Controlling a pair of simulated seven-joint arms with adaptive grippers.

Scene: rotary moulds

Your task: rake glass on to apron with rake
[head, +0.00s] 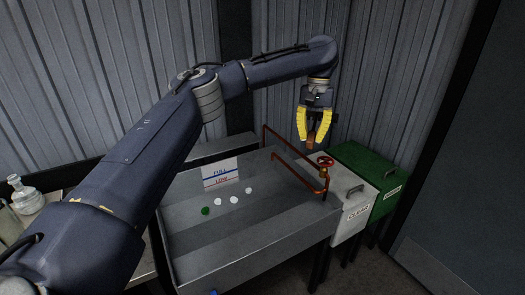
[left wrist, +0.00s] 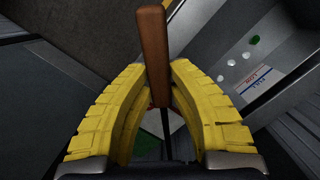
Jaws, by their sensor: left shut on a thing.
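My left gripper (head: 315,135) has yellow fingers and is raised above the back right of the metal trough. It is shut on the brown handle of the rake (left wrist: 153,50), which stands between the fingers in the left wrist view. A thin dark rod runs on from the handle; I cannot make out the rake's head. One green glass piece (head: 206,211) and several white ones, such as this white glass piece (head: 234,200), lie in a loose row on the trough floor, apart from the rake. I cannot tell which grey band is the apron. My right gripper is not in view.
The metal trough (head: 265,258) has a FULL/LOW sign (head: 220,172) at its back. A red valve wheel (head: 325,162) on copper pipe stands at its right edge. A white CLEAR bin (head: 352,212) and a green bin (head: 372,168) stand right. A glass flask (head: 27,197) is at left.

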